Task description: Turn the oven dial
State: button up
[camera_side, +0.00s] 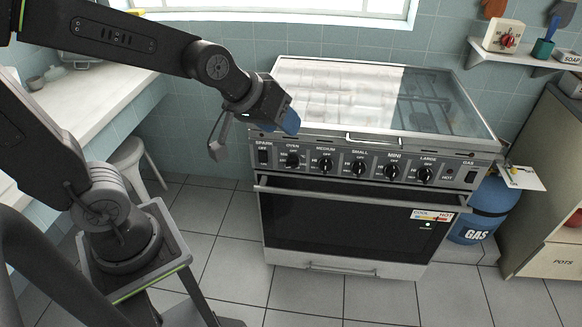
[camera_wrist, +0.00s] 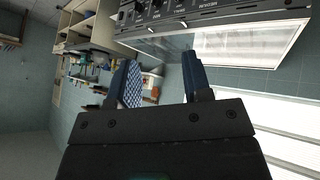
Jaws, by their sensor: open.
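The oven dial (camera_side: 292,160) is a black round knob under the label OVEN, at the left of the stove's dark front panel (camera_side: 385,165). My gripper (camera_side: 290,122) has blue fingers and hangs above the dial, near the stove's top left front corner. It is apart from the dial. In the wrist view my gripper (camera_wrist: 162,68) is open, with nothing between its fingers. Part of the panel (camera_wrist: 190,13) with some knobs shows along the top of that view. I cannot tell which knob there is the oven dial.
A glass lid (camera_side: 370,95) covers the stove top. The oven door handle (camera_side: 355,193) juts out below the panel. More knobs, such as the medium dial (camera_side: 325,164), stand right of the oven dial. A blue gas bottle (camera_side: 488,205) stands at right. The floor in front is clear.

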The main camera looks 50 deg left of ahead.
jog(key=o, duration=0.4)
jog(key=w+f+n+t, duration=0.1)
jog(key=w+f+n, duration=0.4)
jog(key=w, duration=0.4)
jog(key=shift+a+f+t+y, duration=0.3)
jog(key=shift+a+f+y, duration=0.15)
jog(key=shift+f, duration=0.2)
jog(key=n+t+y, duration=0.5)
jog(key=n+y, duration=0.5)
jog(key=n, duration=0.2)
send_near(291, 167)
jog(key=x, duration=1)
jog(key=shift+c, duration=0.2)
jog(key=c, duration=0.9)
